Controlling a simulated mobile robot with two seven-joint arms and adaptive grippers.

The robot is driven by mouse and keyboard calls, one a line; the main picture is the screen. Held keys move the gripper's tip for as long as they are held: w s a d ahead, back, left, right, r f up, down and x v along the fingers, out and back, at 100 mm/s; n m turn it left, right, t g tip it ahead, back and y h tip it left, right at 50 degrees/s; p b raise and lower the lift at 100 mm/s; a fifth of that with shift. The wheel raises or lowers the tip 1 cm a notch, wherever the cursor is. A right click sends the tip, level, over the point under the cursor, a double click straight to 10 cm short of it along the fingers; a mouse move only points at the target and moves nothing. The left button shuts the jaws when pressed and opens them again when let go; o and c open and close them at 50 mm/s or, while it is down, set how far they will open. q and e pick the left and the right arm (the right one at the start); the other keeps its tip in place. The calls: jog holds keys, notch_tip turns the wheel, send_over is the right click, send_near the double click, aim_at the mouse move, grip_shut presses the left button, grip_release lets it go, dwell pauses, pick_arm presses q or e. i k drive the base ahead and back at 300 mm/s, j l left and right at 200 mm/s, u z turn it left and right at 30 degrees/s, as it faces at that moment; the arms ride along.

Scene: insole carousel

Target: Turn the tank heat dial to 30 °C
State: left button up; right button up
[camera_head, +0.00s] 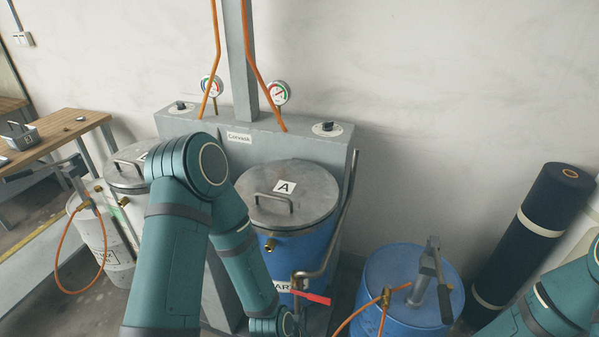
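A grey cabinet (225,128) labelled "Corvask" stands against the wall. A small black dial (327,127) on a round white plate sits on its top at the right, and a similar dial (181,106) sits at the left. The scale marks and settings are too small to read, and I cannot tell which is the tank heat dial. A blue tank with a metal lid marked A (312,195) stands in front. My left arm bends across the centre and its wrist reaches the bottom edge. My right arm shows at the lower right. Neither gripper is in view.
A pipe with a red lever (312,298) runs beside the lid-A tank. Two pressure gauges (278,92) stand above the cabinet.

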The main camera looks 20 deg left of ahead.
aim_at(181, 106)
jog(key=u, duration=1.35)
jog(key=j+z, duration=0.1)
jog(key=z, duration=0.6)
jog(key=j+z, duration=0.4)
jog(key=k+j+z, duration=0.1)
jog(key=j+z, duration=0.3)
jog(key=k+j+z, duration=0.15)
jog(key=j, duration=0.2)
jog(key=j+z, duration=0.1)
jog(key=j, duration=0.2)
jog(key=k+j+z, duration=0.15)
jog(key=k+j, duration=0.05)
jog(key=j, duration=0.15)
